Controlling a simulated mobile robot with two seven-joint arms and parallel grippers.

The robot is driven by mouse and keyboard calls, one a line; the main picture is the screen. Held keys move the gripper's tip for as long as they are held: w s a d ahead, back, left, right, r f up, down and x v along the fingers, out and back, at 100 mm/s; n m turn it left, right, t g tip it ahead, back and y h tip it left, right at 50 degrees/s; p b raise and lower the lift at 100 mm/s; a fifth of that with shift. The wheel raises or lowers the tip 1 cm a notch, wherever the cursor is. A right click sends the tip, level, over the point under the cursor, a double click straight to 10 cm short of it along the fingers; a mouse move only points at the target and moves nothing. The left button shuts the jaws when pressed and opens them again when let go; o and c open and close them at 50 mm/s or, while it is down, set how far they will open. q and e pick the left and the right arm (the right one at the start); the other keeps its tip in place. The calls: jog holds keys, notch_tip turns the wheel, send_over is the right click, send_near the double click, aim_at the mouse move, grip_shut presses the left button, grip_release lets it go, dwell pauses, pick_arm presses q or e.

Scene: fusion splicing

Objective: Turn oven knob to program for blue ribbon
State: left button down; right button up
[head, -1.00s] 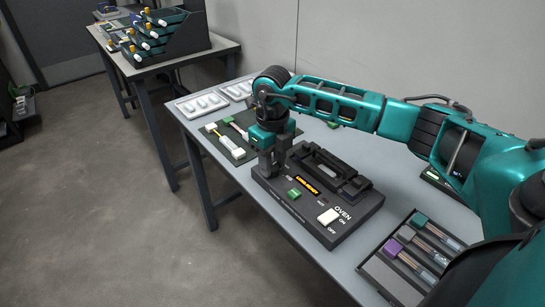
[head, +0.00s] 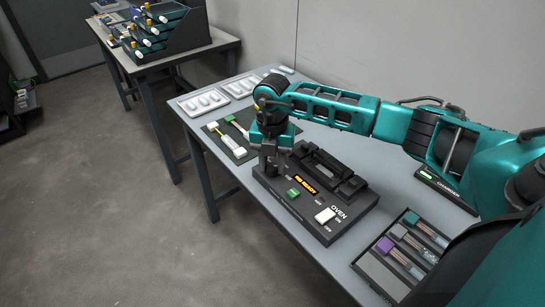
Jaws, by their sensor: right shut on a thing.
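The black oven (head: 315,212) stands on the grey table, with an orange-lit display (head: 305,186), a green button (head: 292,195) and a white ON/OFF switch (head: 325,215). The small display text seems to end in "READY". My right gripper (head: 269,167) points down at the oven's left end. It is shut on the oven knob, which is mostly hidden by the fingers. I cannot make out which program the knob points to. No blue ribbon can be told for certain. My left gripper is out of view.
A dark mat (head: 237,152) with white-and-yellow and green-tipped tools lies left of the oven. White trays (head: 205,102) lie behind it. A dark case (head: 375,266) with coloured-end items is at the right front, and a charger (head: 445,187) at the right back.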

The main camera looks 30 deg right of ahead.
jog(key=shift+r+m+p, duration=0.1)
jog(key=shift+m+p, duration=0.45)
jog(key=shift+m, duration=1.15)
jog(key=o, duration=1)
jog(key=shift+o, duration=0.2)
